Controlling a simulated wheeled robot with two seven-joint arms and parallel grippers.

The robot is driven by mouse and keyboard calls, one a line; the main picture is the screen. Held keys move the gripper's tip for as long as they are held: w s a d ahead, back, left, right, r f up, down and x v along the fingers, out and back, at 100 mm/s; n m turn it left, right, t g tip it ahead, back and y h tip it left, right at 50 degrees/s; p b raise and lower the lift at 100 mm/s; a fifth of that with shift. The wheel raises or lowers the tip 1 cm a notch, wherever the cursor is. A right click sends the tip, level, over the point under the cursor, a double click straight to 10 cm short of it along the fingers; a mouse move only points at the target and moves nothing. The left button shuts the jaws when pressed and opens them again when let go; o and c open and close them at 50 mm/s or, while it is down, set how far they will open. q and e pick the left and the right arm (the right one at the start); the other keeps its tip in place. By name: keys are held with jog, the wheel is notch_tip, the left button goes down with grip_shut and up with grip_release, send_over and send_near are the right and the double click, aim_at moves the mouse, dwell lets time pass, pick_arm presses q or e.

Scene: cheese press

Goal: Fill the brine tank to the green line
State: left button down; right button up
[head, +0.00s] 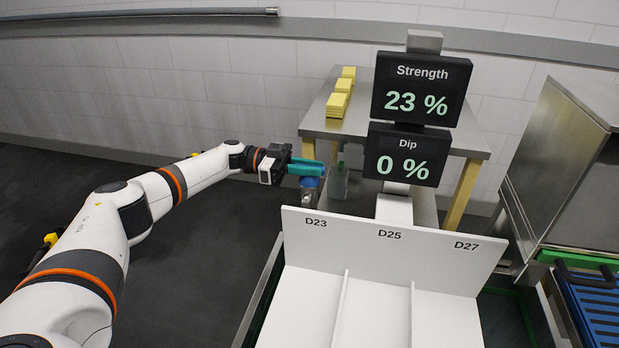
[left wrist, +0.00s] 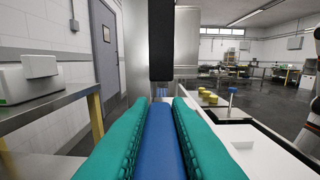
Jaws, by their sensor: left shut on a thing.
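My left gripper (head: 306,168), with teal fingers, is beside the left back corner of the white labelled bin. It is shut on a blue handle (head: 310,183), which sits on top of a metal fitting (head: 308,198). In the left wrist view the blue handle (left wrist: 160,140) lies between the two teal fingers (left wrist: 158,138). A display (head: 420,90) reads Strength 23 %, and a lower display (head: 403,155) reads Dip 0 %. I cannot make out a green line or a water level in either view. My right gripper is not in view.
The white bin (head: 390,245) has compartments marked D23, D25 and D27. A metal table (head: 345,122) with yellow blocks (head: 338,100) stands behind. A metal cabinet (head: 565,160) and a blue slatted rack (head: 597,305) are at right. Dark floor at left is clear.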

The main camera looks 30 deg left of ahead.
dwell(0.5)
pick_arm(q)
jog(key=c, duration=1.4)
grip_release()
jog(key=shift+o, duration=0.2)
jog(key=b+v, duration=0.2)
jog(key=v, duration=0.5)
jog(key=shift+a, duration=0.25)
